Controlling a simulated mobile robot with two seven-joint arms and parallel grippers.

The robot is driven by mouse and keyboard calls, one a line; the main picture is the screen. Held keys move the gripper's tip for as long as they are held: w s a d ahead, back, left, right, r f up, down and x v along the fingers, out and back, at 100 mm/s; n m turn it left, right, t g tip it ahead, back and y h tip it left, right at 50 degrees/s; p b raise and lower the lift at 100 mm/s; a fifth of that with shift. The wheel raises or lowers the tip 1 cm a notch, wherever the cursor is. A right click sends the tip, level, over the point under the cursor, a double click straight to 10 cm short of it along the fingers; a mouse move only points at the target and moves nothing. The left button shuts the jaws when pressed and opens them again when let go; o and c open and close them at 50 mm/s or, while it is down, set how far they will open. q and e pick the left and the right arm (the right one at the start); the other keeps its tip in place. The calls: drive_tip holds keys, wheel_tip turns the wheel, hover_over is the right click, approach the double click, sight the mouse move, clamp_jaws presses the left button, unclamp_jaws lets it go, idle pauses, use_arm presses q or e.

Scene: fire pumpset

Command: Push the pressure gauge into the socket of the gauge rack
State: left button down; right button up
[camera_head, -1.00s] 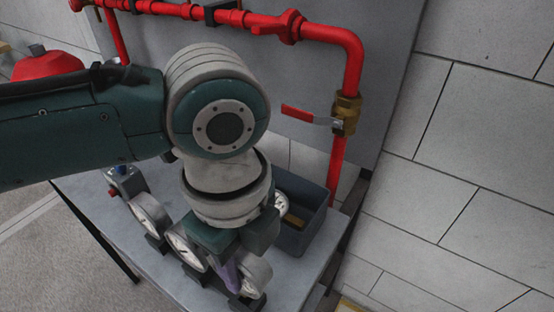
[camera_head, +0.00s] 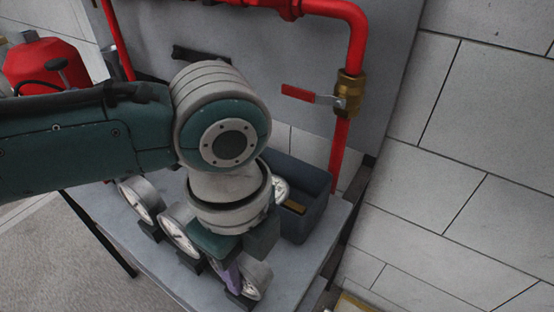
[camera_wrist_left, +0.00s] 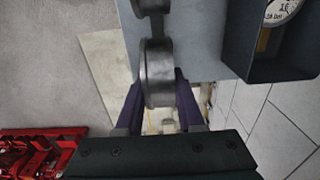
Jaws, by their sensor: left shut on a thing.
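My left gripper (camera_head: 231,275) reaches down from the left and is shut on a round pressure gauge (camera_head: 257,282) with a white dial and grey metal case. In the left wrist view the gauge (camera_wrist_left: 157,74) sits between the two purple fingers. A dark block (camera_head: 240,300) of the gauge rack shows below it; whether the gauge is seated there is hidden. Two other gauges, one at left (camera_head: 140,203) and one in the middle (camera_head: 180,237), stand in the same row on dark blocks. My right gripper is out of view.
A dark grey bin (camera_head: 311,211) with another gauge (camera_head: 280,190) in it stands close behind the gripper on the grey table (camera_head: 172,274). Red piping with a brass valve (camera_head: 348,94) rises behind. A red case (camera_wrist_left: 40,150) lies below in the wrist view.

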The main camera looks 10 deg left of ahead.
use_arm(q)
drive_tip(key=shift+c, duration=2.2)
unclamp_jaws()
